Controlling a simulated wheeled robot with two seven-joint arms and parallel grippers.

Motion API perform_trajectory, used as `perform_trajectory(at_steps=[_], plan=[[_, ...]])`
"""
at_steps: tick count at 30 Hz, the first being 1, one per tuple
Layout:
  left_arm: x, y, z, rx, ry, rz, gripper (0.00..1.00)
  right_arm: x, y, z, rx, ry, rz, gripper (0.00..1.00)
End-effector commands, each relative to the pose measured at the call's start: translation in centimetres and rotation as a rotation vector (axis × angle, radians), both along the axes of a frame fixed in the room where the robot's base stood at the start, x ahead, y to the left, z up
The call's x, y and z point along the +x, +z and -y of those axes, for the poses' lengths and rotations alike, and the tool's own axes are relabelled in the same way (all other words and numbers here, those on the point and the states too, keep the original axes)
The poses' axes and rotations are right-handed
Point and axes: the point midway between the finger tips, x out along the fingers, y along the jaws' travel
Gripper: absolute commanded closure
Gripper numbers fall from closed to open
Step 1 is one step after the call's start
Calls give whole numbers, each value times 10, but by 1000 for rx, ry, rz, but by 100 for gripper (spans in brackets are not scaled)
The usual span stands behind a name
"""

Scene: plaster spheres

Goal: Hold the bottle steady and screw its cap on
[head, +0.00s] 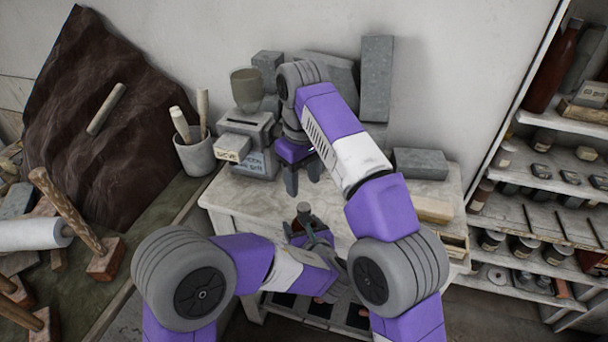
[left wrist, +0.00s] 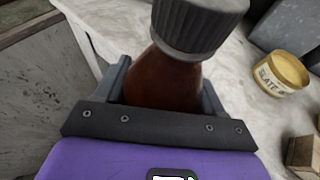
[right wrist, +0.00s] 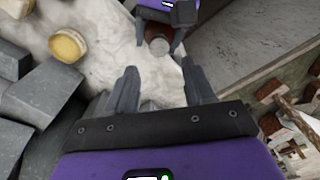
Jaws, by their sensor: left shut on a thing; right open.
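The brown bottle (left wrist: 162,78) stands between the fingers of my left gripper (left wrist: 165,92), which is shut on its body. A dark grey ribbed cap (left wrist: 200,24) sits on top of the bottle; how far it is turned down I cannot tell. In the head view the cap (head: 303,208) shows small above the left gripper, which hides most of the bottle. My right gripper (head: 303,182) is open and empty, above and apart from the cap. In the right wrist view the cap (right wrist: 159,46) shows from above, beyond the open fingertips (right wrist: 160,72).
The pale worktop (head: 235,195) holds a labelled tin with a yellow lid (left wrist: 284,70). Grey blocks (head: 420,162) and a grey device (head: 247,135) stand toward the back. A cup of tools (head: 196,153) is at left, and shelves (head: 545,180) are at right.

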Motion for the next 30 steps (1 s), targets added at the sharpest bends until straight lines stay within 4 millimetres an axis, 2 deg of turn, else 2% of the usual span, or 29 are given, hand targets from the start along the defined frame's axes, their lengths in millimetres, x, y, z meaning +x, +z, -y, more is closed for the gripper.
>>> perform_trajectory(at_steps=[6, 20, 30], plan=[[0, 1, 0, 0, 0, 2, 100, 0, 5, 2, 5, 140, 0, 47], [0, 1, 0, 0, 0, 2, 100, 0, 3, 2, 5, 151, 0, 47], [0, 1, 0, 0, 0, 2, 100, 0, -25, 2, 3, 151, -3, 47]])
